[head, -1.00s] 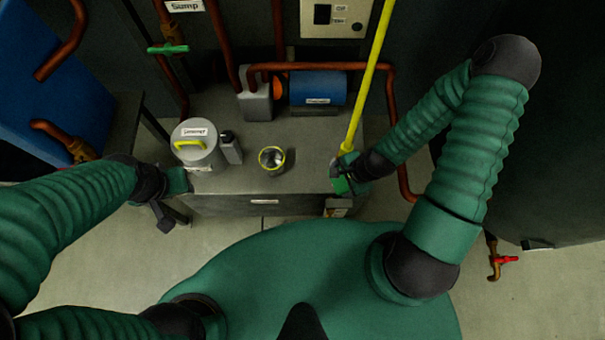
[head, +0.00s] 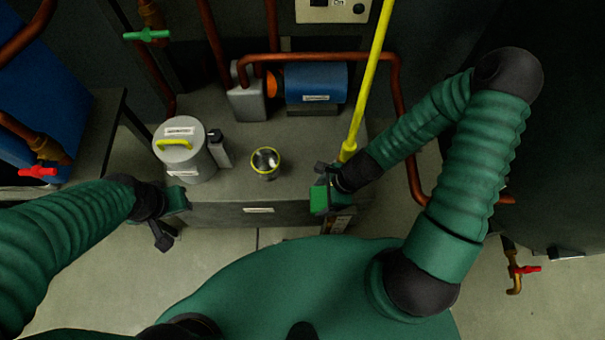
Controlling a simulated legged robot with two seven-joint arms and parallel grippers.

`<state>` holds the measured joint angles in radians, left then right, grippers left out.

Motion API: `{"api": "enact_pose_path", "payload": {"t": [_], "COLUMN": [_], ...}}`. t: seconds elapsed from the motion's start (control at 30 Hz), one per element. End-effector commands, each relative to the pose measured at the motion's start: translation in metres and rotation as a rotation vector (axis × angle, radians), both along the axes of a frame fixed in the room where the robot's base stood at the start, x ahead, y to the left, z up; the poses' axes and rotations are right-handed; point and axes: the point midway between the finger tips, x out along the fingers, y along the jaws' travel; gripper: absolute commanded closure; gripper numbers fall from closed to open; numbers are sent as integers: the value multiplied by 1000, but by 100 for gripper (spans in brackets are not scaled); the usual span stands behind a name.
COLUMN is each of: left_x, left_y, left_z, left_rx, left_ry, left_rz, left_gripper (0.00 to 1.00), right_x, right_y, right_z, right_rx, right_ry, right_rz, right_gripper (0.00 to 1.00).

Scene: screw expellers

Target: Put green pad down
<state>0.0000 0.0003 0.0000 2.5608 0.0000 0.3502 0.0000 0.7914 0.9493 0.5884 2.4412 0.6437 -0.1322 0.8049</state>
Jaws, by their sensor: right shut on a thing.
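The green pad (head: 319,199) is a small bright green block at the front right corner of the grey bench, in the head view. My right gripper (head: 326,183) is shut on it and partly hides it. I cannot tell whether the pad touches the bench. My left gripper (head: 170,218) is at the bench's front left corner, well away from the pad. Its fingers are dark and small, so I cannot tell whether it is open.
The grey bench (head: 225,196) carries a lidded canister (head: 187,160) with a yellow handle, a small grey bottle (head: 219,149), a yellow-rimmed cup (head: 265,165) and a blue motor (head: 316,83). A yellow pole (head: 367,85) rises behind my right gripper. Bare bench top lies right of the cup.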

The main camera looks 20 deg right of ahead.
Motion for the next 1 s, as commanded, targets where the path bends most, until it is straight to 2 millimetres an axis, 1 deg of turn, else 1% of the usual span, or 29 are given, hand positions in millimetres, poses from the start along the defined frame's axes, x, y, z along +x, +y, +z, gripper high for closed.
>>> {"api": "enact_pose_path", "payload": {"t": [0.03,0.2,0.3,0.4,0.57,0.63,0.67,0.7,0.8,0.83,0.87,0.97,1.0], "left_x": [0,1,1,1,0,1,1,1,0,0,0,0,0], "left_y": [0,0,0,0,0,0,0,0,0,0,0,0,0], "left_z": [-1,-4,-7,-8,-10,-12,-15,-21,-27,-26,-25,-24,-24], "left_rx": [0,0,0,0,0,0,0,0,0,0,0,0,0], "left_ry": [-1,-2,-1,-1,-1,-1,-2,-2,-1,-1,-1,-1,-1], "left_rz": [0,0,0,0,0,0,0,0,0,0,0,0,0], "left_gripper": [64,64,64,64,64,64,64,64,64,64,64,64,64], "right_x": [12,50,71,86,99,110,113,110,111,111,111,111,111], "right_y": [3,9,13,16,18,20,21,20,20,20,19,19,19], "right_z": [-1,-5,-6,-7,-9,-10,-14,-28,-42,-42,-42,-41,-41], "right_rx": [-1,-2,-2,-1,0,-1,-1,3,2,1,1,0,0], "right_ry": [-5,-5,-4,-5,-3,-4,-2,4,1,0,0,-1,0], "right_rz": [5,4,3,3,1,3,3,0,-1,-1,-1,-1,-1], "right_gripper": [68,68,68,68,68,68,68,68,68,68,74,75,22]}}
